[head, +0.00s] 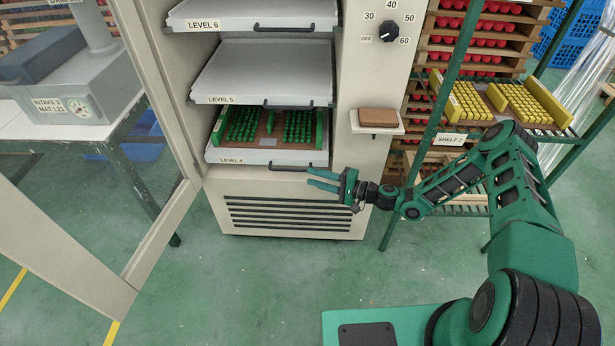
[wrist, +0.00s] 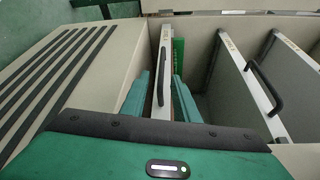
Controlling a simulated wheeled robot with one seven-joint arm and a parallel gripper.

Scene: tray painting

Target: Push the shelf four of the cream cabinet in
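The cream cabinet (head: 360,95) stands ahead. Its shelf four (head: 235,156), labelled LEVEL 4, is the lowest of the shelves in view. It carries a tray with green rims (head: 321,130) and rows of green pieces. A dark bar handle (head: 297,169) runs along its front. My gripper (head: 309,179) is near the handle's right end, fingers pointing left. In the wrist view, my gripper's green fingers (wrist: 160,78) are spread apart, with shelf four's pale front edge (wrist: 166,35) and black handle (wrist: 161,88) between them. Contact, and how far the shelf sticks out, I cannot tell.
Shelf five (head: 262,75) and shelf six (head: 250,12) are above, both with handles. The cabinet door (head: 70,235) stands open at left. A small ledge with a brown block (head: 378,117) juts out at right. A green rack (head: 458,139) stands beyond. The floor in front is clear.

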